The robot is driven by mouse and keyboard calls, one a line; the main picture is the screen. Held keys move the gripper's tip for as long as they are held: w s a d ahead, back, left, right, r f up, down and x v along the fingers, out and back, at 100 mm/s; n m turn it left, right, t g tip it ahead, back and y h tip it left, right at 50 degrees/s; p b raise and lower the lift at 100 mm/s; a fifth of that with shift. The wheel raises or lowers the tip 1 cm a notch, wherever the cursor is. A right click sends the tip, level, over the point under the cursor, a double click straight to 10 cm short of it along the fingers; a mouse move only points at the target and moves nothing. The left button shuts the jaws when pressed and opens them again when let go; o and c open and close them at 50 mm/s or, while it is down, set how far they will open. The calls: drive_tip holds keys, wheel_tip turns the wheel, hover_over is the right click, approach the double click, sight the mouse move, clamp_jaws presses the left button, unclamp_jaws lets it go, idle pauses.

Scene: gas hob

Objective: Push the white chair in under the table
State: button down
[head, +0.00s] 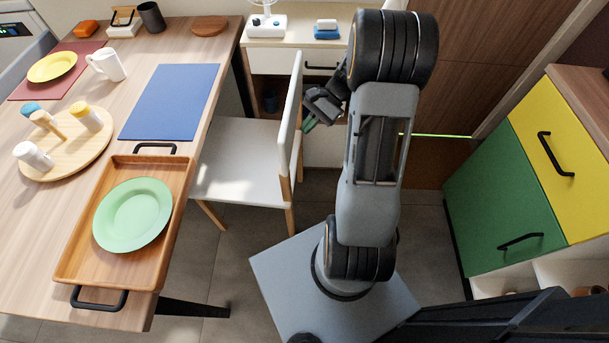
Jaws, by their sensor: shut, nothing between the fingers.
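The white chair (240,160) stands at the right side of the wooden table (200,50). Its seat reaches the table's edge and its front part is hidden by the tabletop. Its upright backrest (290,100) faces right, away from the table. My gripper (311,122) is shut and empty just right of the backrest, behind the chair. I cannot tell whether it touches the backrest.
The table holds a tray (70,262) with a green plate (132,215), a blue mat (170,101) and a round board with shakers. A white cabinet (275,62) stands behind the chair. A green and yellow cabinet (505,210) is at right. Floor below the chair is clear.

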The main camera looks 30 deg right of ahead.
drive_tip(key=d+f+m+t+y+b, duration=0.25)
drive_tip(key=d+f+m+b, duration=0.2)
drive_tip(key=f, duration=0.55)
drive_tip(key=d+f+m+t+y+b, duration=0.25)
drive_tip(key=d+f+t, duration=0.2)
drive_tip(key=f, duration=0.55)
drive_tip(key=d+f+m+t+y+b, duration=0.1)
drive_tip(key=d+f+m+t+b, duration=0.3)
drive_tip(key=f, duration=0.6)
drive_tip(key=w+a+b, duration=0.2)
drive_tip(key=w+a, duration=0.1)
drive_tip(key=a, duration=0.2)
drive_tip(key=w+a+g+b, duration=0.1)
drive_tip(key=w+a, duration=0.2)
drive_tip(key=a, duration=0.3)
drive_tip(key=shift+w+f+m+b, duration=0.2)
drive_tip(key=shift+w+m+b, duration=0.15)
drive_tip(key=shift+m+b, duration=0.05)
